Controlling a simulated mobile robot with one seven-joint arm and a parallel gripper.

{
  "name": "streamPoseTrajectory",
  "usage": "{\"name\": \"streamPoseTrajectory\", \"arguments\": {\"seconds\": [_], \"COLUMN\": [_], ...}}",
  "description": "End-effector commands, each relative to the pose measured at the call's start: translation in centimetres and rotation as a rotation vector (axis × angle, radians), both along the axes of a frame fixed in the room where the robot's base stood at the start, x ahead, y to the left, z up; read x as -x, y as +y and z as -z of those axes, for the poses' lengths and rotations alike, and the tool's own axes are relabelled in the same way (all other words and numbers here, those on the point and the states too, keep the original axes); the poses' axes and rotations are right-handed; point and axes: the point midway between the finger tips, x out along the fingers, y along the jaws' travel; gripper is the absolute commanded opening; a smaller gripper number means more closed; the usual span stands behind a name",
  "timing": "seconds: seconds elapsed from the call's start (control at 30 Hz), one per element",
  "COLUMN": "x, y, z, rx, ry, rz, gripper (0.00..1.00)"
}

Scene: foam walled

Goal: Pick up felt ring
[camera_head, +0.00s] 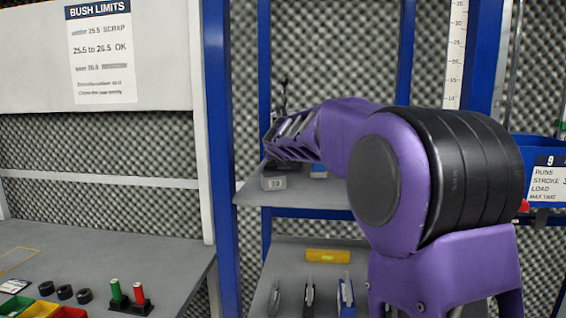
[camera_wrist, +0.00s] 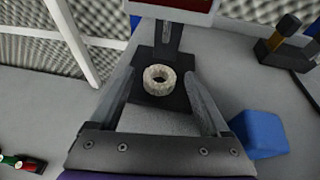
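The felt ring (camera_wrist: 159,80) is a cream-white, thick ring with a dark hole. In the wrist view it lies flat on the dark square base (camera_wrist: 160,98) of a small upright stand. My gripper (camera_wrist: 159,74) is open, its two grey fingers spread to the left and right of the ring in that view. I see no contact with the ring, and the height of the fingers above it is hard to tell. In the head view the ring is not visible, and my purple arm hides much of the shelf.
A blue block (camera_wrist: 262,133) lies close to the right finger. A dark fixture with brass-coloured parts (camera_wrist: 287,47) stands at the upper right. A blue post (camera_head: 222,150) borders the grey shelf (camera_head: 300,196). A bench with small bins and cylinders (camera_head: 115,240) is at the left.

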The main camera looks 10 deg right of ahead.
Motion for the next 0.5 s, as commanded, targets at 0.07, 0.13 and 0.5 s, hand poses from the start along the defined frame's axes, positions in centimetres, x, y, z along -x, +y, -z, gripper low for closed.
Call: {"name": "streamPoseTrajectory", "arguments": {"seconds": [0.07, 0.13, 0.5], "x": [0.01, -0.01, 0.00], "y": [0.01, 0.02, 0.02], "z": [0.02, 0.02, 0.04], "rx": [0.000, 0.000, 0.000], "ry": [0.000, 0.000, 0.001], "rz": [0.000, 0.000, 0.000], "gripper": [0.66, 0.54, 0.00]}}
